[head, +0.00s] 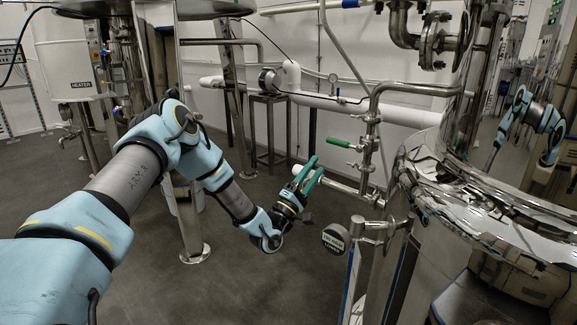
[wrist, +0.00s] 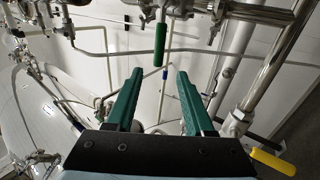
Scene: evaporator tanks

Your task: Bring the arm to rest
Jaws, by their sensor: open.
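My arm reaches out from the lower left in the head view, with several bends in its pale blue and grey links. My gripper (head: 312,172) is at its end, near the middle of the picture, left of the steel pipework. In the wrist view my gripper (wrist: 157,98) shows two green fingers spread apart with nothing between them. A green valve handle (wrist: 160,44) hangs beyond the fingertips there, apart from them. A green valve handle (head: 339,143) also shows in the head view, just above and right of my gripper.
A shiny steel tank (head: 440,235) stands at the right. White pipes (head: 330,102) run along the back wall. A heater tank (head: 68,60) stands at the left. The dark floor (head: 270,265) is open below my gripper.

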